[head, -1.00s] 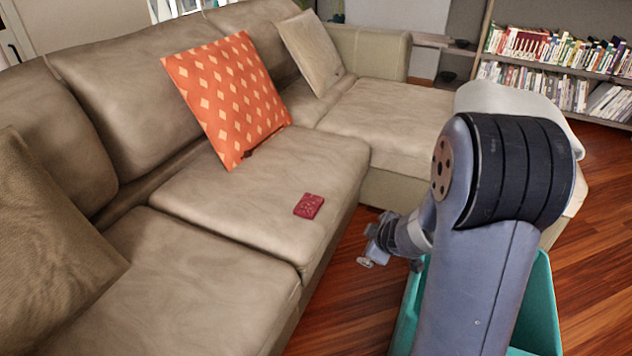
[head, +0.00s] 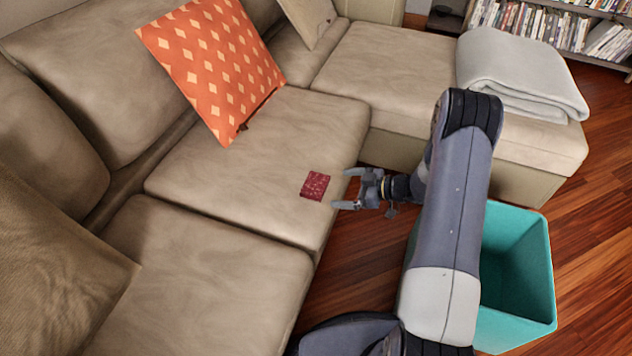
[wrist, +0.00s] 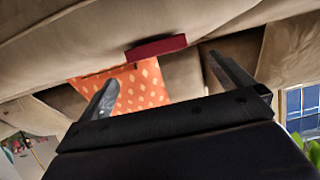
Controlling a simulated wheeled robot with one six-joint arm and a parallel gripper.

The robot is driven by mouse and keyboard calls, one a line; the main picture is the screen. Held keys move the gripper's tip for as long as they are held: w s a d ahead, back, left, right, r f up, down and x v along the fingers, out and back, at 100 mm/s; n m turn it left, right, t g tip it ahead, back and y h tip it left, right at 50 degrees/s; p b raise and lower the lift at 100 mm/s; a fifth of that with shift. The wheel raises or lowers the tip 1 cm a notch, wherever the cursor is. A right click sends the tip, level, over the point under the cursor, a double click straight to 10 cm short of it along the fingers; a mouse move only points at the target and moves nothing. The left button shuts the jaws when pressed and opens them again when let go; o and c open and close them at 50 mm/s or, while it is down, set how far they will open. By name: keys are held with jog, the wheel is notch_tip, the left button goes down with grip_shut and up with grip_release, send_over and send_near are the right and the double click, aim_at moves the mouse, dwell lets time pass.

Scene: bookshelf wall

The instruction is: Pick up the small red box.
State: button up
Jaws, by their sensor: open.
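The small red box (head: 315,186) lies flat on the middle sofa seat cushion, near its front edge. It also shows in the wrist view (wrist: 156,48), ahead of the fingers and near the picture's upper middle. My gripper (head: 340,190) is open and empty at the cushion's front edge, just right of the box, with its fingers pointing toward it. In the wrist view the two fingers (wrist: 168,82) are spread wide with nothing between them, and the box appears beyond their tips. The gripper and box look apart.
The beige sofa (head: 240,190) fills the left and middle. An orange patterned pillow (head: 212,68) leans on its backrest behind the box. A folded white blanket (head: 520,75) lies on the chaise. A teal bin (head: 520,262) stands on the wooden floor beside my arm.

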aim_at(317, 184)
jog(key=x, duration=0.2)
jog(key=shift+w+a+f, duration=0.1)
jog(key=shift+a+f, duration=0.1)
jog(key=shift+a, duration=0.1)
jog(key=x, duration=0.2)
jog(key=b+x, duration=0.1)
jog(key=x, duration=0.2)
jog(key=shift+w+a+r+b, duration=0.2)
jog(key=shift+w+a+b, duration=0.2)
jog(key=shift+w, duration=0.05)
jog(key=shift+c, duration=0.6)
jog(key=c, duration=0.8)
jog(key=shift+r, duration=0.1)
